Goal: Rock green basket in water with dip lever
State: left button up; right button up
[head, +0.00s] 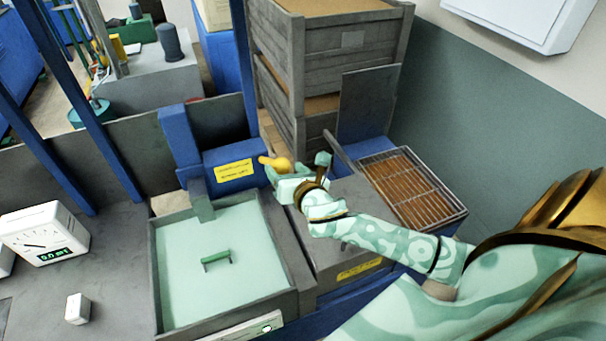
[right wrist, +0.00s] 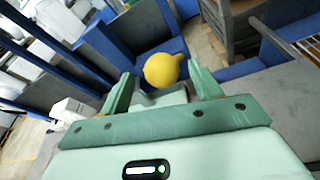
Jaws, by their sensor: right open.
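The dip lever's yellow knob (head: 277,163) sticks out by the blue box behind the tank. The green basket (head: 216,257) shows only as a dark green handle above the pale green water (head: 180,270); its body is hidden. My right gripper (head: 296,167) is open at the yellow knob. In the right wrist view the knob (right wrist: 160,70) lies ahead, between the two spread green fingers (right wrist: 162,88), and they are not closed on it. I cannot tell whether either finger touches it. My left gripper is out of view.
A grey-rimmed tank (head: 290,300) holds the water. A wire rack (head: 412,188) lies to the right, and stacked grey crates (head: 330,60) stand behind. A white gauge (head: 45,232) and a small white block (head: 77,309) sit on the left bench.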

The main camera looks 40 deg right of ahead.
jog(key=v, duration=1.2)
jog(key=shift+b, duration=0.3)
jog(key=shift+s, duration=0.15)
jog(key=s+d+f+m+g+h, duration=0.1)
jog(key=s+f+m+g, duration=0.4)
jog(key=m, duration=0.7)
jog(key=s+d+f+m+g+h, duration=0.1)
jog(key=s+m+g, duration=0.35)
jog(key=m, duration=0.75)
jog(key=s+a+f+y+b, duration=0.1)
jog(key=f+b, duration=0.2)
jog(key=f, duration=0.9)
jog(key=s+a+f+g+y+b, duration=0.15)
jog(key=f+b, duration=0.25)
jog(key=f, duration=0.8)
jog(key=s+a+f+b, duration=0.2)
jog(key=f+b, duration=0.1)
jog(key=f, duration=0.9)
jog(key=s+f+m+g+y+b, duration=0.1)
jog(key=s+f+b, duration=0.4)
jog(key=s+f, duration=0.5)
jog(key=s+f+m+g+y+b, duration=0.1)
jog(key=s+f+b, duration=0.4)
jog(key=s+f, duration=0.6)
notch_tip(320, 180, down, 5)
jog(key=shift+f+m+g, duration=0.15)
jog(key=shift+m+g, duration=0.25)
jog(key=shift+m, duration=0.3)
